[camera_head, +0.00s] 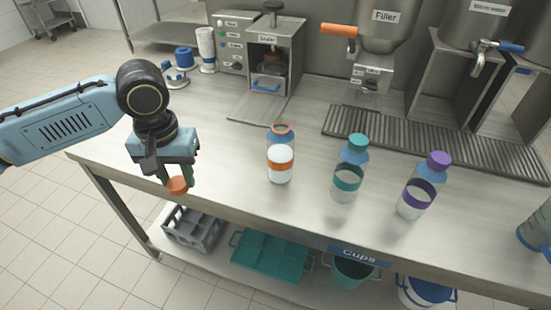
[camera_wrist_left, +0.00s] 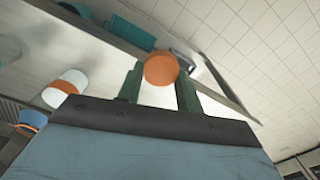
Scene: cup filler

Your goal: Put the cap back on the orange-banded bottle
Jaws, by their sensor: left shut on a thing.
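The orange-banded bottle (camera_head: 281,157) stands upright and open on the steel counter, with an orange ring around its uncapped mouth and white contents showing. It also shows tilted at the left in the left wrist view (camera_wrist_left: 65,88). My left gripper (camera_head: 178,184) is shut on the orange cap (camera_head: 177,185), left of the bottle near the counter's front edge. In the left wrist view the cap (camera_wrist_left: 161,69) sits between the two green fingers. The cap is clear of the bottle. My right gripper is not in view.
A teal-capped bottle (camera_head: 350,168) and a purple-capped bottle (camera_head: 424,186) stand to the right. Behind are a sealer machine (camera_head: 272,60), a filler (camera_head: 372,75) and a drip grate (camera_head: 430,141). Crates and bins sit on the shelf below. The counter between gripper and bottle is clear.

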